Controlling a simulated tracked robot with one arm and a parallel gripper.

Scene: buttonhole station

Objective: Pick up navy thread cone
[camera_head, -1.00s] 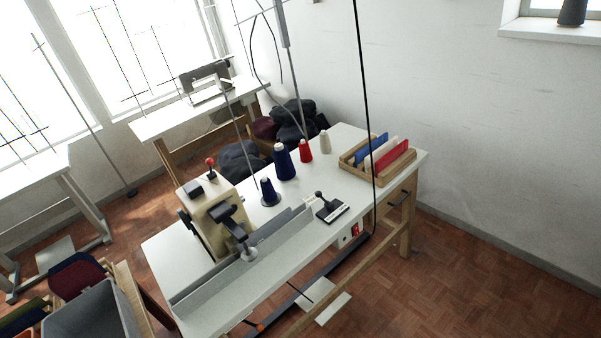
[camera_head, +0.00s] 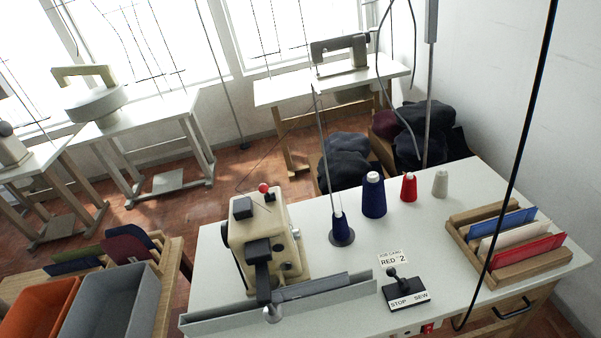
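A larger navy thread cone (camera_head: 373,197) stands upright on the white table (camera_head: 420,235) near its back edge. A smaller navy cone (camera_head: 340,226) stands in front and to the left of it on a dark round base, beside the machine's thread rod. A red cone (camera_head: 408,187) and a cream cone (camera_head: 440,184) stand to the right of the larger navy cone, apart from it. None of these cones is held. My gripper is not in view.
A cream buttonhole machine (camera_head: 268,240) stands left of the cones. A wooden tray (camera_head: 470,252) with coloured pieces is at right. A thin rod and black cable rise near the cones.

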